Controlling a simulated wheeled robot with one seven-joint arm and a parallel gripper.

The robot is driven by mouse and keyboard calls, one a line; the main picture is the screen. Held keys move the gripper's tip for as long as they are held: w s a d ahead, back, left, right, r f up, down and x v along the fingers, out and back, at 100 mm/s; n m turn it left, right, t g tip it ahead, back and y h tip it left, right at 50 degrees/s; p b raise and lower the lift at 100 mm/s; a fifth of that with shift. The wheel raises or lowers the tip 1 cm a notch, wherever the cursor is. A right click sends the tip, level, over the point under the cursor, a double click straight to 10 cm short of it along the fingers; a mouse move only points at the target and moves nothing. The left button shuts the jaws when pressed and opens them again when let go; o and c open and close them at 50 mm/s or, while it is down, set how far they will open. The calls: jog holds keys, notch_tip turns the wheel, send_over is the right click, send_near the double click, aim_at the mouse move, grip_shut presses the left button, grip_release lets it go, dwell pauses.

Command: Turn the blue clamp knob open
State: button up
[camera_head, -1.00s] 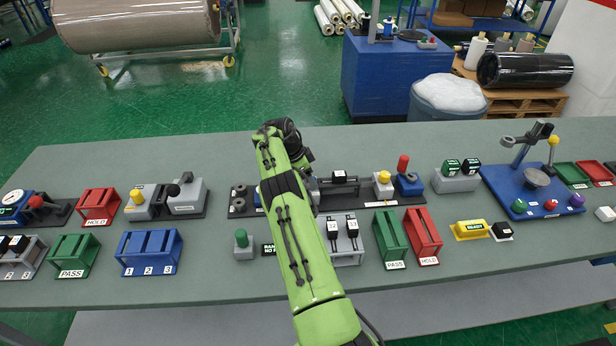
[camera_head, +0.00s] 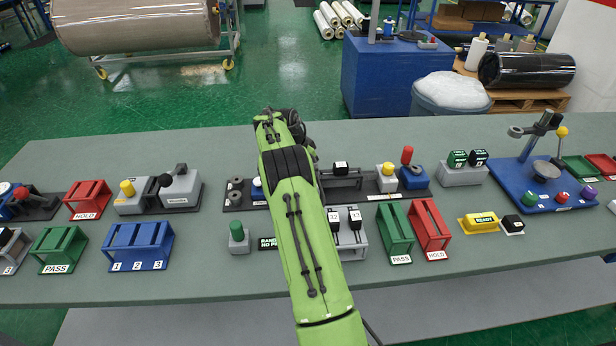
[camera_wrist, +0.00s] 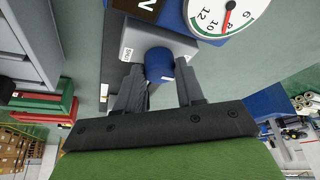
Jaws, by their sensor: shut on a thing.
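The blue clamp knob (camera_wrist: 158,63) shows in the wrist view, on a light grey block (camera_wrist: 150,35) with a small white label. My gripper (camera_wrist: 160,80) has one dark finger on each side of the knob and is shut on it. The turn angle of the knob cannot be read. In the head view my own green arm reaches over the bench and hides the knob and my gripper.
A round white dial (camera_wrist: 228,12) with a red pointer sits close beside the knob. In the head view, a green knob on a grey block (camera_head: 238,237) and a blue slotted rack (camera_head: 140,246) stand left of my arm. Green (camera_head: 396,232) and red (camera_head: 430,229) racks stand right.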

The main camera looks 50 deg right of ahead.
dwell(0.3)
jog(key=o, duration=1)
jog(key=shift+o, duration=0.2)
jog(key=p+v, duration=0.3)
jog(key=v, duration=1.2)
jog(key=shift+r+p, duration=0.3)
jog(key=shift+r, duration=0.1)
jog(key=shift+s, duration=0.15)
